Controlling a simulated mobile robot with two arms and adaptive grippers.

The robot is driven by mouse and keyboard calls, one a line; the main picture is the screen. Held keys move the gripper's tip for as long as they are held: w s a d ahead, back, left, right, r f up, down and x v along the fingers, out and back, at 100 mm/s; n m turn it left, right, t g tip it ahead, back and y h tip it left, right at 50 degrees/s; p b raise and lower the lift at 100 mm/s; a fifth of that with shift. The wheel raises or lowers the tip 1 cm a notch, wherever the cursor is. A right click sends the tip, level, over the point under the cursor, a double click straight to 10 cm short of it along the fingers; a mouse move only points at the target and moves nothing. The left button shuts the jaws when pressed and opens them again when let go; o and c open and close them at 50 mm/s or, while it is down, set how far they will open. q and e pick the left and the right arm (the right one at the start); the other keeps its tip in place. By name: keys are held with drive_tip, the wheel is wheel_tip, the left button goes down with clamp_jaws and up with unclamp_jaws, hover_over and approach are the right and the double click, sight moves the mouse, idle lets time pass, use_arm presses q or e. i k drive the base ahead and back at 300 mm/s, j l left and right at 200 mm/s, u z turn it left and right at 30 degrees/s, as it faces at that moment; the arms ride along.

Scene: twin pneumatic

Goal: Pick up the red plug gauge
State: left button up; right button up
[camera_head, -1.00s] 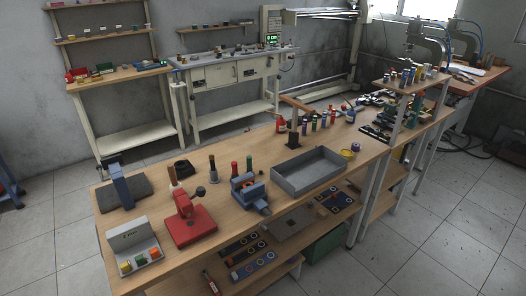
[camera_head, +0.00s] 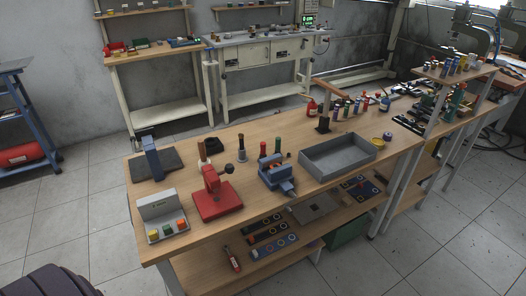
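A slim upright red cylinder (camera_head: 263,149), which looks like the red plug gauge, stands on the long wooden workbench (camera_head: 225,228). It is behind the blue vise (camera_head: 277,178), which may hide its foot. A similar green cylinder (camera_head: 278,147) stands just right of it. A second red piece (camera_head: 232,259), slim with a dark end, lies on the bench's lower shelf; I cannot tell exactly what it is. Neither of my grippers is in view.
A red press (camera_head: 217,199) and a grey block with coloured pieces (camera_head: 161,218) stand left of the vise. A grey tray (camera_head: 338,155) is on the right. Floor (camera_head: 85,215) is clear left of the bench. A blue rack (camera_head: 30,120) stands at far left.

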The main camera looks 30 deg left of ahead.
sight(262, 144)
drive_tip(key=i+l, duration=0.15)
drive_tip(key=i, duration=0.3)
drive_tip(key=i+l, duration=0.2)
drive_tip(key=i, duration=0.25)
